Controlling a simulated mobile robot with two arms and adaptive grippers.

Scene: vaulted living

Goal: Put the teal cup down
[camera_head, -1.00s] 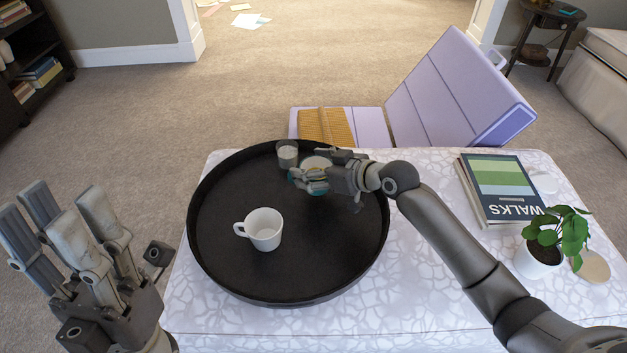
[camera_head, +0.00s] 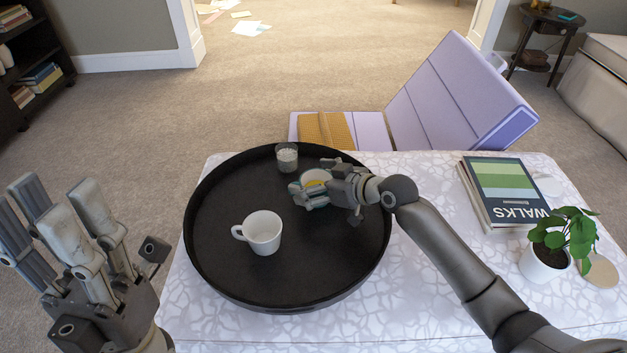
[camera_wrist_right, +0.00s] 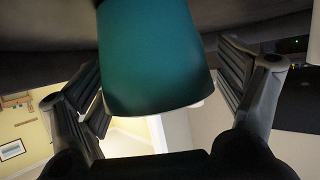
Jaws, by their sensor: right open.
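The teal cup (camera_wrist_right: 155,60) fills the upper middle of the right wrist view, between the spread fingers of my right gripper (camera_wrist_right: 170,95). In the head view my right gripper (camera_head: 318,195) is open over the black tray (camera_head: 240,285), low beside the cup, whose pale inside (camera_head: 315,175) shows behind the fingers. The fingers hide most of the cup; it looks to stand on the tray's right half. My left gripper (camera_head: 75,225) is open and empty at the left, away from the tray.
A white mug (camera_head: 263,233) stands on the tray, left of my right gripper. A glass with white contents (camera_head: 287,157) stands behind. Books (camera_head: 503,190), a potted plant (camera_head: 556,245) and a round coaster (camera_head: 600,271) lie to the right on the patterned ottoman (camera_head: 430,285).

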